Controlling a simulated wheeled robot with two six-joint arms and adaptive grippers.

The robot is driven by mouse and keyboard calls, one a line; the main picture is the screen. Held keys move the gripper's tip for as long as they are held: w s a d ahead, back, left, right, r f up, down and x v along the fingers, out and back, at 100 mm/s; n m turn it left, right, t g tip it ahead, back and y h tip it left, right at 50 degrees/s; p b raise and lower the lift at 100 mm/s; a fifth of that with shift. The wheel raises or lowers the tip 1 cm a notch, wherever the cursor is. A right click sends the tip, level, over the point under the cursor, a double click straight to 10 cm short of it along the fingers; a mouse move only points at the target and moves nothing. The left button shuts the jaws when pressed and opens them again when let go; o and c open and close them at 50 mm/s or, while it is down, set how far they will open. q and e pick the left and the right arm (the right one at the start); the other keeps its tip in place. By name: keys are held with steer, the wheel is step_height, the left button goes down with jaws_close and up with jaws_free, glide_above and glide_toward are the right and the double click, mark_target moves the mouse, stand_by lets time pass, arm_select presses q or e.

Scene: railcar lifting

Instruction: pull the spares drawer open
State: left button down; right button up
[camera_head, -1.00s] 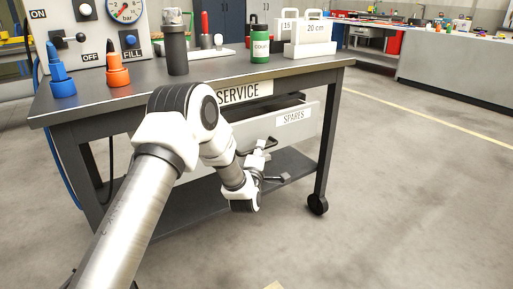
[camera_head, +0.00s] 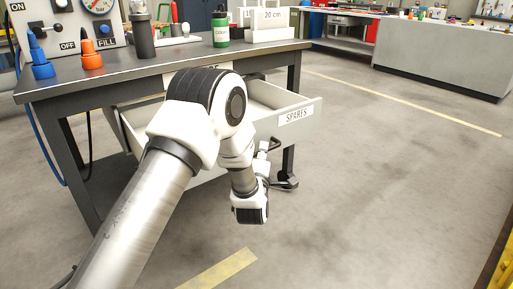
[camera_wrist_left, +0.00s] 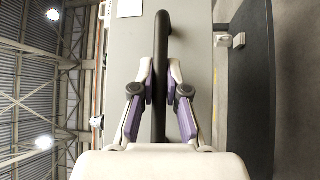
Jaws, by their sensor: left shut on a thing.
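The spares drawer (camera_head: 310,126) is a light grey drawer with a SPARES label, under the dark top of the service cart (camera_head: 150,73). It stands well out from the cart, and its inside shows from above. My left gripper (camera_head: 274,163) is in front of the drawer face, partly hidden by its own wrist. In the left wrist view, the left gripper (camera_wrist_left: 160,92) is shut on the drawer's black bar handle (camera_wrist_left: 162,40), with one finger on each side of the bar. My right gripper is out of view.
On the cart top stand an orange cone-shaped fitting (camera_head: 92,58), a blue one (camera_head: 40,66), a dark cylinder (camera_head: 142,38), a green bottle (camera_head: 220,32) and a white 20 cm block (camera_head: 272,26). The floor (camera_head: 400,170) to the right is clear.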

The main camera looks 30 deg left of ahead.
arm_select(q)
steer(key=shift+s+d, duration=0.3)
steer(key=shift+d, duration=0.35)
steer(key=c, duration=1.2)
jaws_free()
steer(key=v, duration=1.2)
